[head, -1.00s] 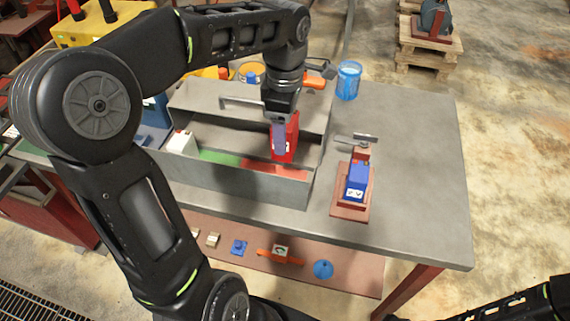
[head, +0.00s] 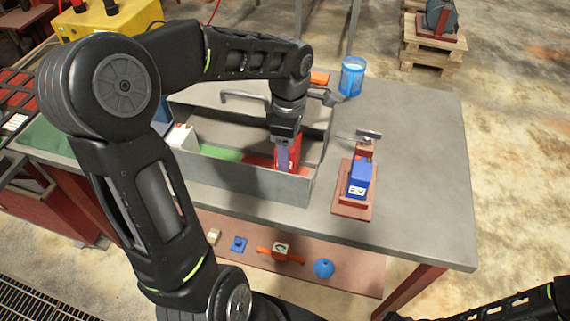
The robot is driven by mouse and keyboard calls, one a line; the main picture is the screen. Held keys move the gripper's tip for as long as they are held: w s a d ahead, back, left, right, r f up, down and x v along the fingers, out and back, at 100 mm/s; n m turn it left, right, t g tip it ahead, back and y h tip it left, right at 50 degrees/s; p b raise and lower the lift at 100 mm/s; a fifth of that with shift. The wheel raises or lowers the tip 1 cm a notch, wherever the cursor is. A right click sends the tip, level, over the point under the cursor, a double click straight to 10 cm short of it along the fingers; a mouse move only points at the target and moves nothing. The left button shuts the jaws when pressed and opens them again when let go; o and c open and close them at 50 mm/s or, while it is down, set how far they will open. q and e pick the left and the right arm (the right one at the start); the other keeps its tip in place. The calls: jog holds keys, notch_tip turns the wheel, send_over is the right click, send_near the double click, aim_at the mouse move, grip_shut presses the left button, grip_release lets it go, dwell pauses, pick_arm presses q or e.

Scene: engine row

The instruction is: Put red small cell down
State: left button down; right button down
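The red small cell (head: 262,153) is down inside the right-hand compartment of the grey bin (head: 235,182), over its red floor. My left gripper (head: 284,158) points down into that compartment with its fingers at the cell and appears shut on it. The fingers and the bin's front wall hide part of the cell, so I cannot tell whether its bottom touches the floor. My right gripper is not in view; only part of the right arm shows at the lower right.
A white cell (head: 181,137) stands in the bin's left part, beside a green-floored section (head: 220,152). Right of the bin, a blue block (head: 359,177) sits on a red-brown stand with a clamp. A blue cup (head: 352,77) stands behind. The table's right side is clear.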

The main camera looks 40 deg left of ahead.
pick_arm(q)
jog(key=shift+f, duration=0.95)
jog(key=shift+f+p, duration=0.35)
jog(key=shift+f, duration=1.5)
jog(key=shift+f, duration=0.1)
jog(key=shift+f+b, duration=0.15)
jog(key=shift+b, duration=0.15)
jog(key=c, duration=0.6)
grip_release()
